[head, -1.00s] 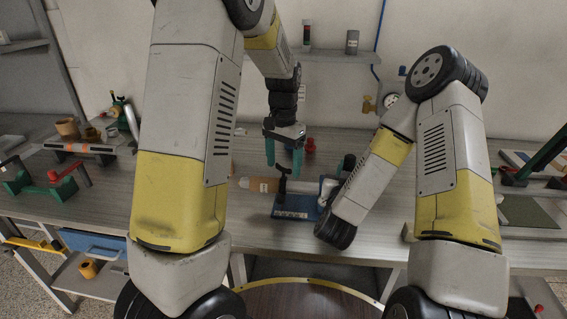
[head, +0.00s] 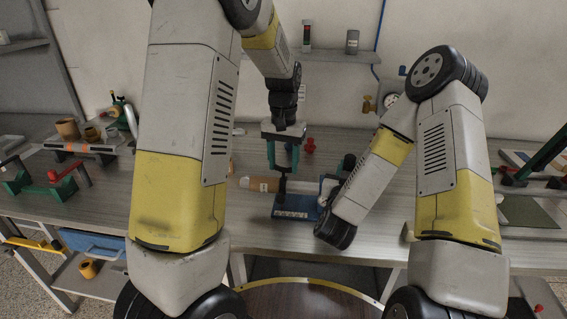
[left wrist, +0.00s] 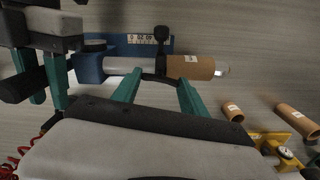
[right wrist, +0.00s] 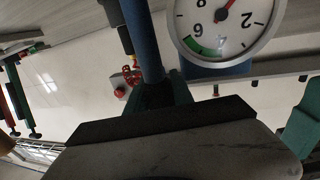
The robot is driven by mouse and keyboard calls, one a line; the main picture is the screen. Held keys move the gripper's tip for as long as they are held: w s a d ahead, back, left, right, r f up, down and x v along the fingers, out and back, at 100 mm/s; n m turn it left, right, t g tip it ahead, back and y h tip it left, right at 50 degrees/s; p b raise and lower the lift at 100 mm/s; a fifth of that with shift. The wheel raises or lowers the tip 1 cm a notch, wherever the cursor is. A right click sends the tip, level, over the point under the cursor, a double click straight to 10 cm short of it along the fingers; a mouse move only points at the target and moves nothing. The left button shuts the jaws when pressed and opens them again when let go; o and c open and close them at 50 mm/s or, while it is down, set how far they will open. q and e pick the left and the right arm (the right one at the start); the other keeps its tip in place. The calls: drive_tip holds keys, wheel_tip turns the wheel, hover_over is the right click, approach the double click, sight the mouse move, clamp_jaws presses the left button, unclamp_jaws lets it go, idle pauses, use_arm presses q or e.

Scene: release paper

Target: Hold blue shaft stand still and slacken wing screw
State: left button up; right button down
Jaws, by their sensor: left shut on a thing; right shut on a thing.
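The blue shaft stand (head: 293,208) sits on the workbench, with a grey shaft (left wrist: 124,66) and a brown roll (left wrist: 192,67) on it. My left gripper (head: 283,168) points down over the stand, its green fingers shut on the dark wing screw (left wrist: 158,79). A black knob on a stem (left wrist: 161,34) shows beyond the shaft in the left wrist view. My right gripper (right wrist: 158,88) is shut on a blue upright part (right wrist: 143,40), which looks like part of the stand. In the head view my right forearm mostly hides this grip.
A pressure gauge (right wrist: 225,22) is on the wall behind the bench. A red object (head: 309,145) stands behind the stand. Brown rolls (left wrist: 233,111) and a yellow tool (left wrist: 278,147) lie nearby. Green and red clamps (head: 62,180) are at the left.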

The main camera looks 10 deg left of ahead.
use_arm(q)
drive_tip(key=o, duration=1.4)
wheel_tip(320, 180, up, 12)
